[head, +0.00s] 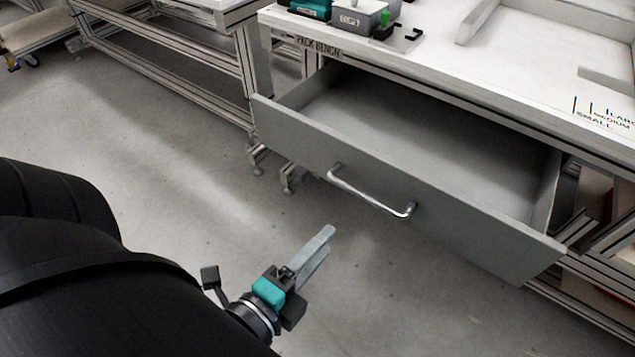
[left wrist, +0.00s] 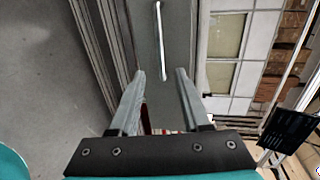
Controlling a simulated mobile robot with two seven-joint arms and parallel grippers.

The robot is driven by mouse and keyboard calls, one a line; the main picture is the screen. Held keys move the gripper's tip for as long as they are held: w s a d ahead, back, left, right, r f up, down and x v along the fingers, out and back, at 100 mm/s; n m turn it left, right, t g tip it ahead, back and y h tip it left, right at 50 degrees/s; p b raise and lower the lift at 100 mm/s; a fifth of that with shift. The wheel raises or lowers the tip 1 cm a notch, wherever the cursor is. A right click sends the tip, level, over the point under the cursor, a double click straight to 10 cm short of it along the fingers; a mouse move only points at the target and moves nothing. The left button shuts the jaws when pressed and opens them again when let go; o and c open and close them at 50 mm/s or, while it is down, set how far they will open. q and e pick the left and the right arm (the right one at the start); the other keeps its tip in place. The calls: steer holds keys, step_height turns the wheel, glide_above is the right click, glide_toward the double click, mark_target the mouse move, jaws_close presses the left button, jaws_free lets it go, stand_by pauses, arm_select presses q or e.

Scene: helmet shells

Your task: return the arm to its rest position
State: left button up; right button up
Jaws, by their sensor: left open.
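My left gripper (head: 318,254) is in the lower middle of the head view, over the bare floor and in front of the pulled-out drawer. Its two fingers also show in the left wrist view (left wrist: 155,102), spread apart with nothing between them. The grey drawer (head: 400,185) of the pack bench stands open and looks empty where its inside shows. Its metal handle (head: 370,192) is apart from the fingers. The handle also appears in the left wrist view (left wrist: 161,42), beyond the fingertips. My right gripper is not in view.
The white pack bench top (head: 500,70) is above the drawer, with a grey bin (head: 358,17) and a teal bin (head: 310,8) at its back left. A metal-framed table (head: 170,45) stands at the upper left. The grey floor (head: 170,150) left of the drawer is clear.

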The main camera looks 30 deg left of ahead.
arm_select(q)
steer(key=shift+s, duration=0.1)
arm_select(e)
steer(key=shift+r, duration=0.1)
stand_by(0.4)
